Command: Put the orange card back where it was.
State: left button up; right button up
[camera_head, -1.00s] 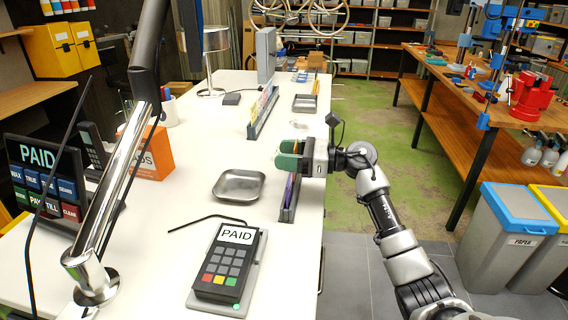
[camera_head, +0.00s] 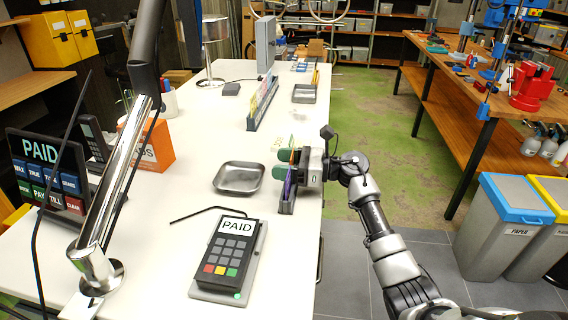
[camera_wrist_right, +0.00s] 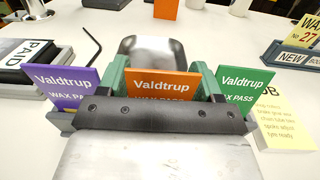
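The orange card (camera_wrist_right: 160,86) stands upright between the two green fingers of my right gripper (camera_wrist_right: 162,80), one finger at each side edge with no gap visible. Its lower part is hidden behind my gripper's dark palm. In the head view a thin strip of orange shows at my right gripper (camera_head: 283,163), over the narrow dark card rack (camera_head: 287,207). A purple card (camera_wrist_right: 65,86) stands on one side and a green card (camera_wrist_right: 243,86) on the other, at about the same height. Whether the orange card's bottom is in the rack is hidden. My left gripper is not in view.
A metal tray (camera_head: 239,177) lies just left of the rack. A card terminal (camera_head: 227,250) reading PAID is nearer. A longer rack (camera_head: 262,108) stands farther back. A yellow note pad (camera_wrist_right: 285,122) lies beside the green card. The white counter (camera_head: 190,190) has bare room around these.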

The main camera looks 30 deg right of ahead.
jog(key=shift+r, duration=0.15)
jog(key=shift+s+d+f, duration=0.15)
jog(key=shift+d+f, duration=0.05)
jog(key=shift+d, duration=0.05)
jog(key=b+v, duration=0.5)
jog(key=v, duration=0.6)
jog(key=shift+s+d+r+b, duration=0.15)
jog(key=shift+r+b, duration=0.05)
jog(key=shift+b, duration=0.1)
